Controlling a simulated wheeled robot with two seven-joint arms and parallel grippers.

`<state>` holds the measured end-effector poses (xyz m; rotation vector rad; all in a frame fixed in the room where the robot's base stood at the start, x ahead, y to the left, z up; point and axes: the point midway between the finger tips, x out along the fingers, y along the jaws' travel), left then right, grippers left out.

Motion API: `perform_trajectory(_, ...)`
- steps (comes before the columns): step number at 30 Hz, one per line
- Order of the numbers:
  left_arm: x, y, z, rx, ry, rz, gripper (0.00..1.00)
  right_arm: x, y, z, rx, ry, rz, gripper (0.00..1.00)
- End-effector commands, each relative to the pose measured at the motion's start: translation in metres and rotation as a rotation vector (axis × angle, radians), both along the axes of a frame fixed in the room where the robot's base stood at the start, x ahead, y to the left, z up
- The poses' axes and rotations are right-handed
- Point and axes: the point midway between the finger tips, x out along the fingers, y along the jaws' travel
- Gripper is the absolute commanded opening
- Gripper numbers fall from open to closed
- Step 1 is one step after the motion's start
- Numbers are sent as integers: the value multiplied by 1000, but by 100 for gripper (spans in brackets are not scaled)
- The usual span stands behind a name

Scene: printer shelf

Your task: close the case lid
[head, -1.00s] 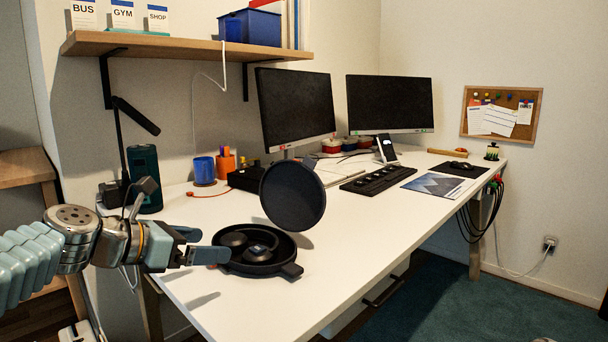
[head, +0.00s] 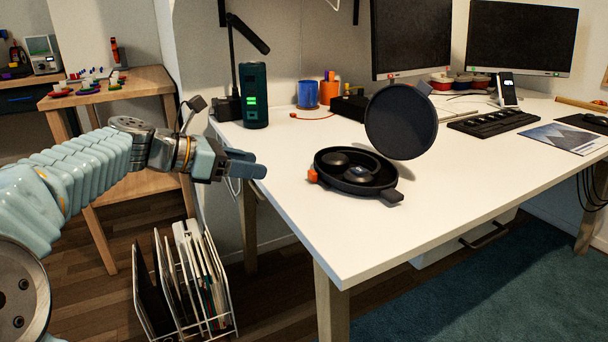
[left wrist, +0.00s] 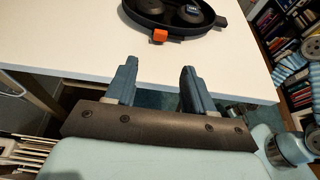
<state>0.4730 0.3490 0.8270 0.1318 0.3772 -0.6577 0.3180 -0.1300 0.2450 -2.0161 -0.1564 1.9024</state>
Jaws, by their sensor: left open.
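The dark round headphone case (head: 330,176) lies on the white desk with its lid (head: 401,122) standing up open on its right side. Dark headphones (head: 350,166) sit inside the base. An orange tab (head: 312,176) is on the base's left rim. My left gripper (head: 256,168) is left of the case, at the desk's left edge, apart from it, open and empty. In the left wrist view my two fingers (left wrist: 158,80) point toward the case base (left wrist: 180,27) and the orange tab (left wrist: 159,36); the lid is not seen there.
A green-lit dark speaker (head: 253,95), a blue mug (head: 307,94) and an orange pen cup (head: 328,90) stand behind the case. Two monitors (head: 411,38) stand at the back. The desk front (head: 350,240) is clear. A wire file rack (head: 185,285) stands on the floor.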

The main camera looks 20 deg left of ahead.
Motion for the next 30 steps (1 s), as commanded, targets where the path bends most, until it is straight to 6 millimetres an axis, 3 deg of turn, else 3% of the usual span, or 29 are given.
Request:
perform_trajectory(15,78,-63,-42,-2,2,-3,53,0,0,-9,1,2,1,0)
perform_trajectory(21,91,-72,-48,-1,1,-1,53,0,1,-9,2,1,1,0)
perform_trajectory(30,92,-73,-48,-1,1,0,52,0,1,-9,2,1,1,0)
